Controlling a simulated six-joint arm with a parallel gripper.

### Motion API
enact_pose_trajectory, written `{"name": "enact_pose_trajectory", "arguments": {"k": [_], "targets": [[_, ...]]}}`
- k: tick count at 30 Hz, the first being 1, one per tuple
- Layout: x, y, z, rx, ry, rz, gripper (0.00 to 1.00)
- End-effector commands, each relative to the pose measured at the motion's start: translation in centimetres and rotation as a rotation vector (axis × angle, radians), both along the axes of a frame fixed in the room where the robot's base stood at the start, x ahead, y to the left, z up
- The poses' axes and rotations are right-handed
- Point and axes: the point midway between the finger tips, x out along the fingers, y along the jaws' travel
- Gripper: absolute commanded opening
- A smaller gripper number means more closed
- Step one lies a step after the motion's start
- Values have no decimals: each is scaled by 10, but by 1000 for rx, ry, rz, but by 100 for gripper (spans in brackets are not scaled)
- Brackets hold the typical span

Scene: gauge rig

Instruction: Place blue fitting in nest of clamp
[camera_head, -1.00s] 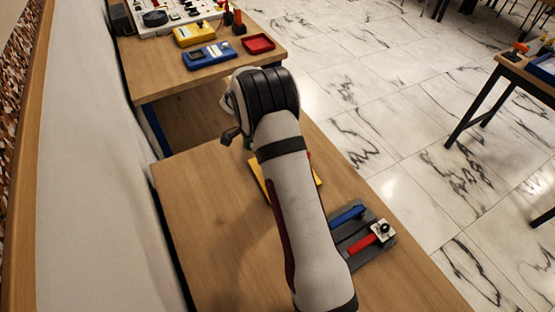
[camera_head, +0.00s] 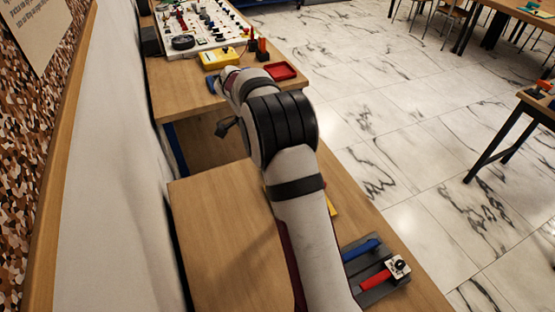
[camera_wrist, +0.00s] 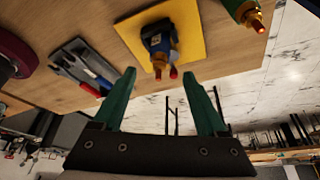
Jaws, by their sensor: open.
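My gripper (camera_wrist: 164,100) has two green fingers spread wide with nothing between them in the wrist view. In front of the fingers, a blue piece with brass and red tips (camera_wrist: 158,42) stands on a yellow plate (camera_wrist: 193,52). I cannot tell whether it is the blue fitting, the clamp or both together. It is apart from the fingers. A green part with a brass end (camera_wrist: 246,14) is at the upper right, cut off by the edge.
A grey base (camera_head: 376,292) with a blue bar (camera_head: 361,250) and a red bar (camera_head: 376,280) lies near the bench's right edge. A grey tray (camera_wrist: 75,48) with red and blue handles shows in the wrist view. The bench's left part (camera_head: 220,230) is clear.

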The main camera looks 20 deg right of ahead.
Motion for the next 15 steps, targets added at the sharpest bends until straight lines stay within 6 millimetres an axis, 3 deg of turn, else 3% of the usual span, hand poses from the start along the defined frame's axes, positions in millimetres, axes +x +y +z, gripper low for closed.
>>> {"name": "enact_pose_trajectory", "arguments": {"k": [5,8,11,14,15], "targets": [[1,3,8,1,0,0,75],[-8,9,19,30,11,54,75],[-48,32,53,145,49,273,75],[-119,67,86,304,82,623,75],[-151,82,93,364,85,774,75]]}}
